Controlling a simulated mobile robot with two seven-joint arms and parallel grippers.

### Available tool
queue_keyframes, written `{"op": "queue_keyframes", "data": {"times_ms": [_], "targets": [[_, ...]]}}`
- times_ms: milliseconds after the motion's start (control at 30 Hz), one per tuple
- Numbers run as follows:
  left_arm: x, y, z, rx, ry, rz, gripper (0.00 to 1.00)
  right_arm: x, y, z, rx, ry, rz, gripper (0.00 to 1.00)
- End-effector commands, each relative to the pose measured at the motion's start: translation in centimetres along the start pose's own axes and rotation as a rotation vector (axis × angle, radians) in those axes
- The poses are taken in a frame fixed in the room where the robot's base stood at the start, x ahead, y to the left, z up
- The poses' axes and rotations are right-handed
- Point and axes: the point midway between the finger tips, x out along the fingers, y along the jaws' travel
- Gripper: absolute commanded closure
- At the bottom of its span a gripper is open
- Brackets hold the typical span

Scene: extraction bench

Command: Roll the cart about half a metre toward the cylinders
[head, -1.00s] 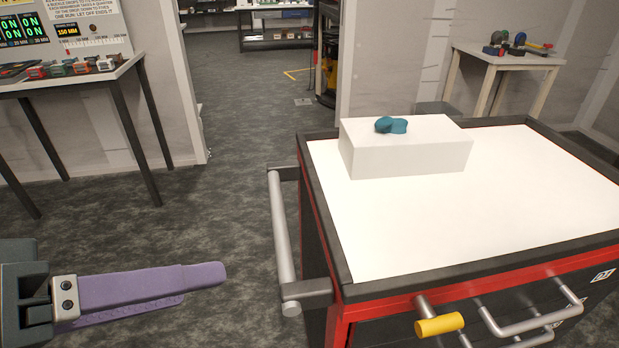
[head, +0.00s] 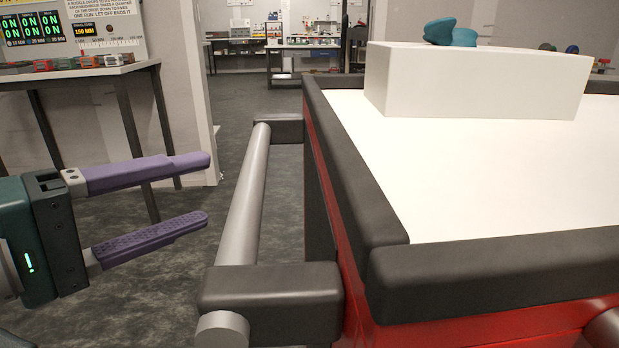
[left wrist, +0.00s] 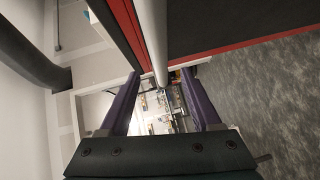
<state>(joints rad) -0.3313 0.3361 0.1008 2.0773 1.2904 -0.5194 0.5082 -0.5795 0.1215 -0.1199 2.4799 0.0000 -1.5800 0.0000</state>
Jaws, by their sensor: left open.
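My right gripper is out of view. I cannot make out any cylinders.
A white block (head: 470,85) with a teal object (head: 450,33) on it sits on the cart. A table (head: 80,73) with small coloured items stands at the left.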

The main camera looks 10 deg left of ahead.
Motion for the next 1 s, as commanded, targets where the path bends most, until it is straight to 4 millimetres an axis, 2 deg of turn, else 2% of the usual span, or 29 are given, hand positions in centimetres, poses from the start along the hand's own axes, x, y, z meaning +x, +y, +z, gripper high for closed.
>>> {"op": "queue_keyframes", "data": {"times_ms": [300, 500, 867, 1000], "targets": [[5.8, 0.2, 0.1, 0.0, -0.002, 0.003, 0.36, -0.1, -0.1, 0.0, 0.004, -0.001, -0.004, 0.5], [8.1, 0.1, 0.1, 0.003, -0.002, 0.001, 0.36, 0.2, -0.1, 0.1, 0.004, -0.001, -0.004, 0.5], [8.5, 0.1, 0.1, 0.003, -0.003, -0.001, 0.37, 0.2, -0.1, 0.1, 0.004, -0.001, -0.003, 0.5], [8.5, 0.1, 0.1, 0.003, -0.003, -0.001, 0.53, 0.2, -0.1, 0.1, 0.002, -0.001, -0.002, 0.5]]}}
